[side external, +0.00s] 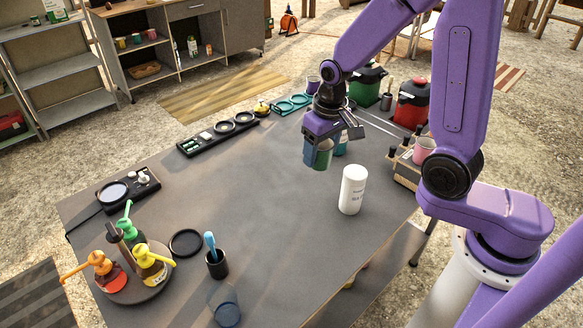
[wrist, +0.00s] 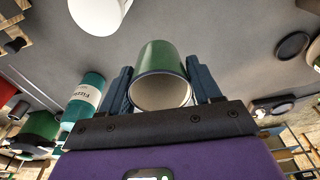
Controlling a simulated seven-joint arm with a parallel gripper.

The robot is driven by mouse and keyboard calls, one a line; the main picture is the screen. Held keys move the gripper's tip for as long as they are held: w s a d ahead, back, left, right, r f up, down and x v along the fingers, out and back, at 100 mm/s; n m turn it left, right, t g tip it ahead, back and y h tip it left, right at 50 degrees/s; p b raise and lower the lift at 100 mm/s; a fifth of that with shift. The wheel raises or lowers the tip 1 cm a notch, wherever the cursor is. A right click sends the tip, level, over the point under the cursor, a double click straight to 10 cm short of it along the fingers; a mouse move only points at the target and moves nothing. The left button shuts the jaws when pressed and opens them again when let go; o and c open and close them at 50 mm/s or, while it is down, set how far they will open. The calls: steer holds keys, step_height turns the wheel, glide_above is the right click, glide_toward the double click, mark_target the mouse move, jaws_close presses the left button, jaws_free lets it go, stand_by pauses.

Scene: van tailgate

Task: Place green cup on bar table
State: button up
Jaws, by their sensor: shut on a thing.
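A green cup (wrist: 161,64) with a pale inside is between the two fingers of my gripper (wrist: 160,88) in the wrist view, its open rim facing the camera. In the side external view my gripper (side external: 318,150) is shut on the green cup (side external: 323,154) and appears to hold it above the bar table (side external: 260,200). The bar table has a dark grey top. One finger partly hides the cup in the side view.
A teal bottle (wrist: 86,92) stands beside my gripper. A pump-bottle tray (side external: 134,288), a dark cup with a blue tool (side external: 217,262) and a clear glass (side external: 225,306) occupy the near left. Red (side external: 411,102) and green (side external: 367,84) dispensers stand at the far right. The table's middle is clear.

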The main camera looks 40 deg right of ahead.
steer(key=shift+n, duration=0.5)
steer(key=w+a+f, duration=0.2)
steer(key=w+f, duration=0.1)
steer(key=w, duration=0.1)
steer(key=w+a+f, duration=0.2)
steer(key=w+f, duration=0.1)
steer(key=w, duration=0.1)
steer(key=w+a+f, duration=0.2)
steer(key=w+f, duration=0.1)
steer(key=w, duration=0.1)
steer(key=shift+w+a+f, duration=0.15)
steer(key=shift+w+f, duration=0.5)
steer(key=shift+f, duration=0.1)
steer(key=shift+w+f, duration=0.15)
steer(key=shift+f, duration=1.45)
steer(key=shift+f, duration=0.15)
steer(key=o, duration=1.1)
steer(key=shift+c, duration=0.2)
